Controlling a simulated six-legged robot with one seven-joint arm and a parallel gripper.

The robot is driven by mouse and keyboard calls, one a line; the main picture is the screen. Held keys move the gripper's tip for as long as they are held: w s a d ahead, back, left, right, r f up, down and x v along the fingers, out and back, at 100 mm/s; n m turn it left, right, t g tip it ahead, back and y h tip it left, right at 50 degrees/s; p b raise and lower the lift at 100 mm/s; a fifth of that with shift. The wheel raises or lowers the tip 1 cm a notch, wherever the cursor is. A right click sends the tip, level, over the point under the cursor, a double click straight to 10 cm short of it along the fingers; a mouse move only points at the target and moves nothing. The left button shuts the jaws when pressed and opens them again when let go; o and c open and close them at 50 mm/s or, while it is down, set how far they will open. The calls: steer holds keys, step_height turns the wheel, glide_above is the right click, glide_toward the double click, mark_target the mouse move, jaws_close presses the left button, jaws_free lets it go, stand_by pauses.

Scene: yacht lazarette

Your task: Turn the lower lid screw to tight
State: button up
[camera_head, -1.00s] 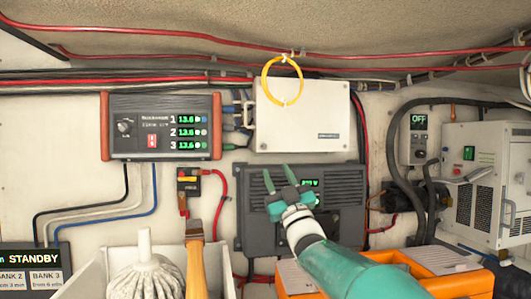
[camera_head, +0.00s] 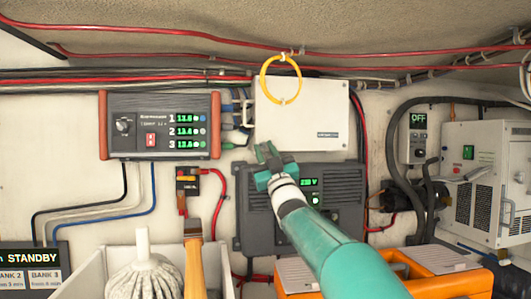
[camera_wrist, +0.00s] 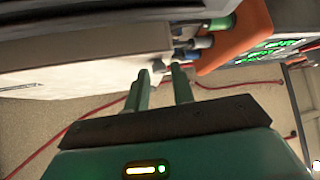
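The white box with its lid (camera_head: 300,118) is mounted on the wall, with a yellow loop (camera_head: 272,98) hanging over its upper left part. My gripper (camera_head: 266,146) is at the box's lower left corner and hides that corner in the head view. In the wrist view the box (camera_wrist: 85,60) fills the upper left. A small grey knob-like piece, probably the lower lid screw (camera_wrist: 158,67), shows at its edge. My gripper (camera_wrist: 161,72) has its two fingers apart there, their tips on either side of the piece. Contact cannot be told.
The orange-ended charger panel (camera_head: 160,125) is to the left. A dark grey finned unit (camera_head: 340,195) is below the box. A white bin (camera_head: 90,275) with a brush stands at lower left.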

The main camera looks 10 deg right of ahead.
jaws_close()
steer(key=shift+a+m+t+h, duration=0.1)
steer(key=shift+m+t+h, duration=0.3)
steer(key=shift+m+h, duration=0.45)
steer(key=m+h, duration=0.6)
steer(key=shift+a+m+t, duration=0.25)
steer(key=shift+t, duration=0.05)
steer(key=m+g+h, duration=0.1)
steer(key=m+h, duration=0.2)
steer(key=m, duration=0.1)
steer(key=m+g+h, duration=0.1)
steer(key=m+h, duration=0.3)
steer(key=m+g+h, duration=0.2)
steer(key=m+h, duration=0.1)
steer(key=m, duration=0.1)
steer(key=shift+a+r, duration=0.15)
steer(key=shift+a, duration=0.2)
steer(key=m+g+h, duration=0.1)
steer(key=m+g, duration=0.1)
steer(key=m+g+h, duration=0.1)
steer(key=m, duration=0.2)
steer(key=m+g+h, duration=0.1)
steer(key=m+g, duration=0.1)
steer(key=shift+a+r+m+g+h, duration=0.25)
steer(key=shift+m+g+h, duration=0.05)
steer(key=shift+m+h, duration=0.1)
steer(key=shift+r+m+g+y, duration=0.2)
steer(key=shift+m+g+y, duration=0.15)
steer(key=shift+m+g, duration=1.25)
steer(key=shift+m, duration=0.3)
